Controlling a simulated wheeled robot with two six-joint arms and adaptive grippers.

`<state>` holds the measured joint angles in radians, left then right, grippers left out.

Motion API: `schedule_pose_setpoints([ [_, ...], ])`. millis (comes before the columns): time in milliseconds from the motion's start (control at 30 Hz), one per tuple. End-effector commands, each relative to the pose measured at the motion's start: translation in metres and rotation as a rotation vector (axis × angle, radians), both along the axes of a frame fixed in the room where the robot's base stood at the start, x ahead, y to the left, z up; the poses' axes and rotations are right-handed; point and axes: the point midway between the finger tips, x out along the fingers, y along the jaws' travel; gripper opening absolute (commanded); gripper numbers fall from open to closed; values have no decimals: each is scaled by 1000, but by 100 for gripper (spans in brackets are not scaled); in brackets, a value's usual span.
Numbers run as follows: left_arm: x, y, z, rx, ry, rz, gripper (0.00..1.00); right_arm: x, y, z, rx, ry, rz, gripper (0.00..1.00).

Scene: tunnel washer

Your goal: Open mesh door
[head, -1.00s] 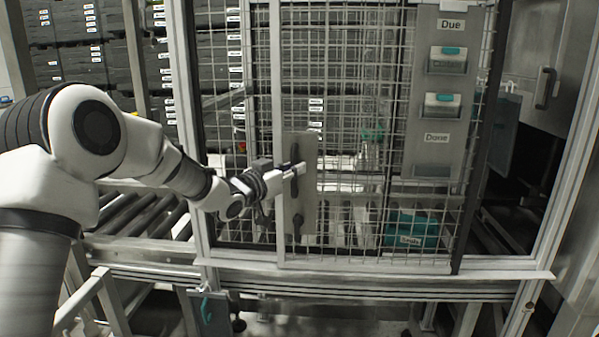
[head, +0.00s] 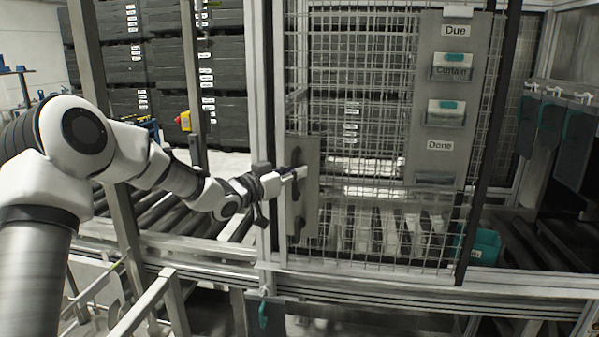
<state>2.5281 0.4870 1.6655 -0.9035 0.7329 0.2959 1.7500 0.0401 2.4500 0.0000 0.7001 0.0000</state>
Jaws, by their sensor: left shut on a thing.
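The mesh door (head: 385,200) fills the middle of the head view, with a grey plate (head: 309,225) at its left edge that bears a dark upright handle (head: 296,200). My left gripper (head: 297,173) is shut on the upper part of this handle and hides some of it. The door's left edge is close to the metal frame post (head: 256,60). An opening shows to the right of the door's dark right edge. My right gripper is not in view.
A panel marked Due and Done (head: 438,110) is on the door. A teal bin (head: 484,246) sits beyond its lower right edge. Dark teal-edged pieces (head: 577,137) hang at the right. Rollers (head: 165,215) lie at the left. A metal rail (head: 400,285) runs below the door.

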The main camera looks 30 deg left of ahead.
Motion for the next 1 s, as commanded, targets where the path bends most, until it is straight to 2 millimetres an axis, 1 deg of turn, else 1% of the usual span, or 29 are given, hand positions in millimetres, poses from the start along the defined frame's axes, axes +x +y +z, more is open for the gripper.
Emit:
schedule_pose_setpoints([
  [267, 0, 1, 1, 0, -2, 1, 0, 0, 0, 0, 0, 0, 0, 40],
  [300, 0, 1, 1, 0, -2, 1, 18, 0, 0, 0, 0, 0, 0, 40],
  [367, 0, 1, 1, 0, -2, 1, 40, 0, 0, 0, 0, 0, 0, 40],
  [400, 0, 1, 1, -1, -2, 1, 41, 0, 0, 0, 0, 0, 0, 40],
  [667, 0, 1, 1, 0, -1, 1, 41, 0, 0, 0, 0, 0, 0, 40],
  [767, -6, 3, 1, -1, -1, 2, 41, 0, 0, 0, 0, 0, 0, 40],
  [867, -21, 9, 1, -5, 0, 3, 41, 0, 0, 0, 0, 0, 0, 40],
  [967, -45, 17, 2, -9, -3, 4, 41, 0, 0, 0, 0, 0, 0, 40],
  [1000, -56, 20, 2, -11, -3, 3, 41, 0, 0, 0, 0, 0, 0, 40],
])
